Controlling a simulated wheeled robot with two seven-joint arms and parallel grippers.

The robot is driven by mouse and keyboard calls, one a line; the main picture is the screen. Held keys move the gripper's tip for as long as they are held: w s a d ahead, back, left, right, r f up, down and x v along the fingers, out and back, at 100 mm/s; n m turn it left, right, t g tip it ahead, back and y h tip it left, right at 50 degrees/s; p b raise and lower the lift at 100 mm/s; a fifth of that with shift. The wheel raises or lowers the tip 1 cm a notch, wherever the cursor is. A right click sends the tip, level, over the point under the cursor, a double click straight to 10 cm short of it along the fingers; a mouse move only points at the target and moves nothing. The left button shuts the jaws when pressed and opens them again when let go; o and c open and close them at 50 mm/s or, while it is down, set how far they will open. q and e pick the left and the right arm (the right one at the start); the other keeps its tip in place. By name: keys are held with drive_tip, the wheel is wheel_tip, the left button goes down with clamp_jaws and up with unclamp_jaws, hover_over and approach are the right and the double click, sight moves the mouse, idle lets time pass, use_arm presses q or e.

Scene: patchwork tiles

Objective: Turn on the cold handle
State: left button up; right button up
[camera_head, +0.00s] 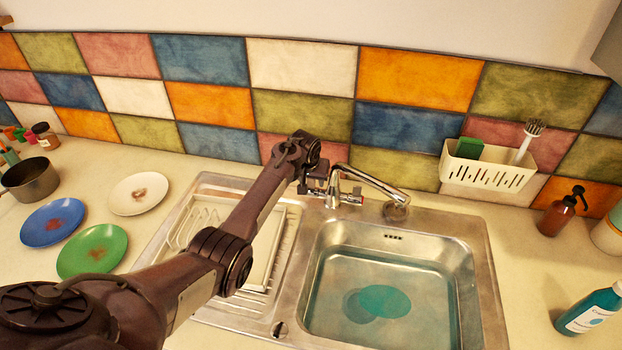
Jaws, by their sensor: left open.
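A chrome faucet (375,182) stands behind the sink basin, its spout reaching right over the back edge of the basin. A small handle with a red mark (354,198) shows on the right side of its base. The cold handle is not clearly visible; the left side of the faucet is covered by my left gripper. My left gripper (318,184) is open at the left side of the faucet body, very close to it. I cannot tell whether it touches. My right gripper is out of view.
The sink basin (460,290) holds water and a teal plate (384,301). A dish rack (283,255) lies left of it, under my left arm. Dirty plates and a pot (30,180) stand at the left. A white caddy (487,174) hangs on the tiled wall; bottles stand at the right.

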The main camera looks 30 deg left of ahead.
sight(311, 187)
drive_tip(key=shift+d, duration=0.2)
use_arm(q)
drive_tip(key=shift+c, duration=0.7)
drive_tip(key=c, duration=0.8)
drive_tip(key=shift+s+d+t+p, duration=0.15)
drive_tip(key=shift+s+t+p, duration=0.45)
drive_tip(key=shift+t+p, duration=0.3)
drive_tip(key=shift+c, duration=0.2)
drive_tip(key=shift+s+d+f+t+y, duration=0.15)
drive_tip(key=shift+s+t+y, duration=0.1)
drive_tip(key=shift+t, duration=0.2)
drive_tip(key=shift+s+a+f+t+y, duration=0.1)
drive_tip(key=shift+t+y, duration=0.15)
drive_tip(key=shift+t, duration=0.2)
drive_tip(key=shift+s+d+f+t+b, duration=0.15)
drive_tip(key=shift+s+f+t+b, duration=0.2)
drive_tip(key=shift+t+b, duration=0.3)
drive_tip(key=t+b, duration=0.1)
drive_tip(key=s+t+b, duration=0.1)
drive_tip(key=t+b, duration=0.1)
drive_tip(key=shift+d+f+y, duration=0.15)
drive_tip(key=shift+f+y, duration=0.25)
drive_tip(key=shift+s+t+y+b, duration=0.25)
drive_tip(key=shift+t+y+b, duration=0.15)
drive_tip(key=shift+t+b, duration=0.65)
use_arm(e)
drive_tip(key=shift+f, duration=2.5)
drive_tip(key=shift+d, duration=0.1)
